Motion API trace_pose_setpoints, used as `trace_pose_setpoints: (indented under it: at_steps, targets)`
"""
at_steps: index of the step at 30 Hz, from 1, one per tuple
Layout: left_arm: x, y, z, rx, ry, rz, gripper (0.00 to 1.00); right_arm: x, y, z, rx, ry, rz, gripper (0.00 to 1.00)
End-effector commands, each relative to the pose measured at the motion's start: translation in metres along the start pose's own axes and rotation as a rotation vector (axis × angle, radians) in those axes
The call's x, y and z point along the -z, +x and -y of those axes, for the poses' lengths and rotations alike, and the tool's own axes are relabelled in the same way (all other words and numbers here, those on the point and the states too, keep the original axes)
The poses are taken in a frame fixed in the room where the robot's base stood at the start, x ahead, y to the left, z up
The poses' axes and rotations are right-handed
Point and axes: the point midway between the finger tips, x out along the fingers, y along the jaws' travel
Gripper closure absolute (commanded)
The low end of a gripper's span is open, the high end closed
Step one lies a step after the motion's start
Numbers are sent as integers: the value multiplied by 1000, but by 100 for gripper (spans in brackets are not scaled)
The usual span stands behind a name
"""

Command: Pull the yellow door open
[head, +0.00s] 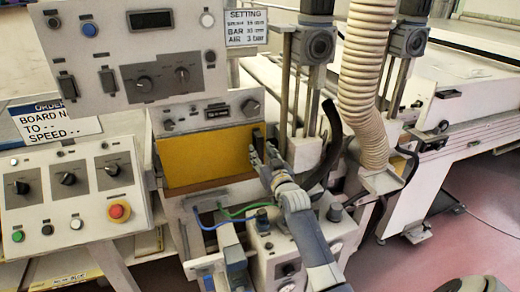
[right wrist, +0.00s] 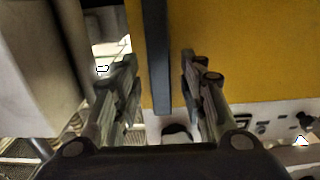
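The yellow door (head: 205,158) is a flat panel on the front of the machine, below a dial panel, and looks closed. A dark upright handle (head: 258,135) is at its right edge. My right gripper (head: 263,158) is in front of the door's right end, at the handle. In the right wrist view the handle (right wrist: 156,55) is a dark bar between the two spread fingers, with a gap visible to each finger. The yellow door (right wrist: 255,50) fills the right of that view. My left gripper is not in view.
A control box (head: 75,190) with knobs and a red button stands at the left. A ribbed hose (head: 363,80) and upright posts stand just right of the door. Blue and green tubes (head: 225,217) run below it. Pink floor (head: 450,235) shows at the right.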

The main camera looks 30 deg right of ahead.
Motion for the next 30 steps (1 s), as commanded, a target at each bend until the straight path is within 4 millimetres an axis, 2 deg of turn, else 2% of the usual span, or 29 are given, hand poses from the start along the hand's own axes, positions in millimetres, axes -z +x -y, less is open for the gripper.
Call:
trace_pose_setpoints:
  at_steps: [6,17,18,23,30]
  targets:
    - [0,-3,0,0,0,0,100,0,18,0,-1,-2,0,62]
    - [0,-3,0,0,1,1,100,-1,21,0,0,-2,1,62]
    - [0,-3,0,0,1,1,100,-1,21,0,0,-2,1,64]
    - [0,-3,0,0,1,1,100,-1,21,0,0,-1,1,100]
    - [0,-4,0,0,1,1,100,-1,21,0,-1,-2,1,100]
